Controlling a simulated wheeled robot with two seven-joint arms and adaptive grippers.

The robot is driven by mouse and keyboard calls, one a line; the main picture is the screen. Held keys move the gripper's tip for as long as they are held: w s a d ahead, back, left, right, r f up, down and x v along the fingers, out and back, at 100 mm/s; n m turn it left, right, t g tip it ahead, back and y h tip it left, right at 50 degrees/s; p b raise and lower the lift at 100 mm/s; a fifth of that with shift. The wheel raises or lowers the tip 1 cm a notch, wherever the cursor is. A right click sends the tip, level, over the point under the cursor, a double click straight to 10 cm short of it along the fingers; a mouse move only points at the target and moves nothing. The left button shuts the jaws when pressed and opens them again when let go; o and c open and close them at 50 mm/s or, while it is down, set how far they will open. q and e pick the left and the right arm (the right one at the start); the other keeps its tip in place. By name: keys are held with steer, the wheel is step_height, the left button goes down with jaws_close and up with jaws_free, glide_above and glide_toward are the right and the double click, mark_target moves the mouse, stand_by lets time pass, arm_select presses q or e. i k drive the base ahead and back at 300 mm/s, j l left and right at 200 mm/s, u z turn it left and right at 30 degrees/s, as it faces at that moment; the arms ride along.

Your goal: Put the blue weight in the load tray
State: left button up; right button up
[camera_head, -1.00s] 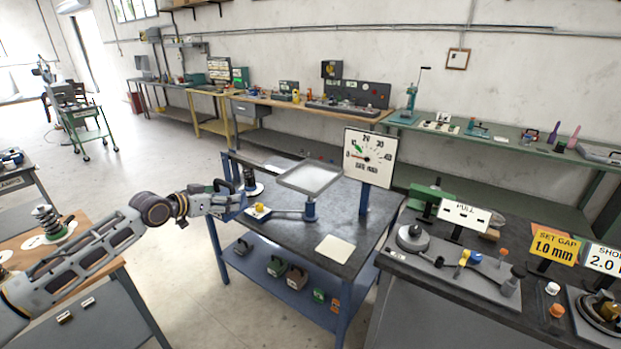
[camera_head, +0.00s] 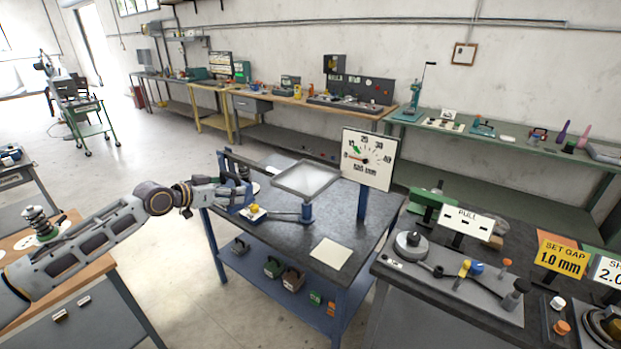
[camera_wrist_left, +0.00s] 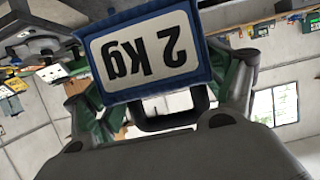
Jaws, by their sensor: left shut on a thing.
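The blue weight (camera_wrist_left: 204,58) fills the upper middle of the left wrist view, its white "2 kg" label upside down. My left gripper (camera_wrist_left: 168,112) is shut on its dark handle. In the head view my left gripper (camera_head: 230,191) is left of the load tray, above the table's left edge, with the weight small and partly hidden there. The load tray (camera_head: 307,178) is a shallow grey square pan on a blue post, and no weight shows in it. My right gripper is not in view.
A yellow-topped part (camera_head: 254,211) sits on the lever left of the post. A pale square plate (camera_head: 331,253) lies on the table (camera_head: 365,232). Several weights stand on the lower shelf (camera_head: 262,290).

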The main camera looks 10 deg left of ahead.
mark_target(307, 180)
steer(key=i+l, duration=0.35)
steer(key=i, duration=0.25)
steer(key=i+l, duration=0.35)
steer(key=i, duration=0.2)
